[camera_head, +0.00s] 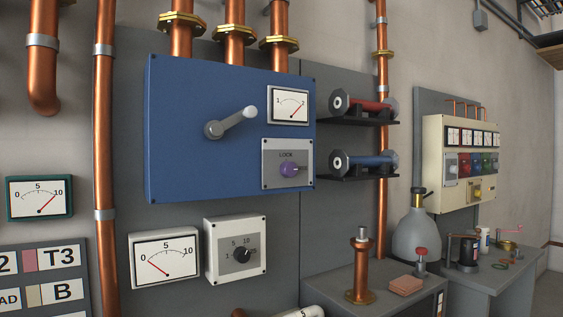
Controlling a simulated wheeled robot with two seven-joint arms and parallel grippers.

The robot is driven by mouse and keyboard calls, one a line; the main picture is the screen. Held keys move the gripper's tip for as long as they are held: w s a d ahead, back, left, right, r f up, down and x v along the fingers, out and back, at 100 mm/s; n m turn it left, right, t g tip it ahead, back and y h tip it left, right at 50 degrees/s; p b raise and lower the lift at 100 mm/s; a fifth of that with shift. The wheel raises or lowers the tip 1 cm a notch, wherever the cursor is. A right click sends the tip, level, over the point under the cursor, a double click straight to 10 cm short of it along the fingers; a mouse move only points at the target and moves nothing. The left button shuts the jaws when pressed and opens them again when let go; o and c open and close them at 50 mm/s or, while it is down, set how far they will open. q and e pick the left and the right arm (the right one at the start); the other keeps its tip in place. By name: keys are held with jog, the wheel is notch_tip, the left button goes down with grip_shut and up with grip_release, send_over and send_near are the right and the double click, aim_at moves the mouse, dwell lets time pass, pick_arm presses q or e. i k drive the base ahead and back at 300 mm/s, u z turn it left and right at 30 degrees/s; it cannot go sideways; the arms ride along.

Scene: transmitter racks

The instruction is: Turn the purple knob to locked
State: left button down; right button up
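The purple knob (290,170) sits on a light grey square plate marked "LOCK" (273,180), at the lower right of a blue panel box (215,150) on the wall. The knob's pointer appears to face right; its exact setting is too small to read. A grey lever handle (230,122) is on the same box, left of the plate. A small gauge (290,105) with a red needle is above the plate. Neither of my grippers shows in the head view.
Copper pipes (104,160) run up the wall. A white dial box with a black knob (236,249) and a gauge (165,258) hang below the blue box. Shelves with red and blue cylinders (365,163) jut out to its right. A grey bench (340,287) stands lower right.

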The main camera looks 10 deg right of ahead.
aim_at(287, 169)
jog(key=k, duration=0.5)
jog(key=z, duration=1.45)
jog(key=i, duration=1.2)
jog(key=u, duration=0.95)
